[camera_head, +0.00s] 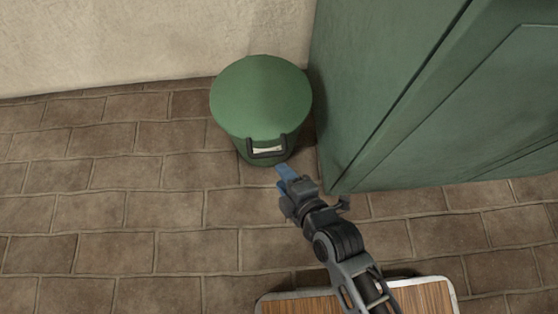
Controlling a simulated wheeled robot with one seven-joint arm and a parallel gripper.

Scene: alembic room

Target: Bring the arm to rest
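My gripper (283,172) is at the end of my dark grey arm, which reaches up from the bottom right of the picture. Its fingertips look blue and point toward a green bin. The green bin (260,95) has a round closed lid and a dark handle (267,148) with a pale label at its front. The fingertips are just below and right of the handle in the picture; I cannot tell how far apart in depth. The fingers are too small to tell whether they are open or shut. I see no object held in them.
A large green cabinet (400,90) stands at the right, close to the bin. A pale wall (130,40) runs behind. A wooden surface with a light rim (430,295) lies at the bottom under my arm. The brick-tiled floor (110,220) at the left is clear.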

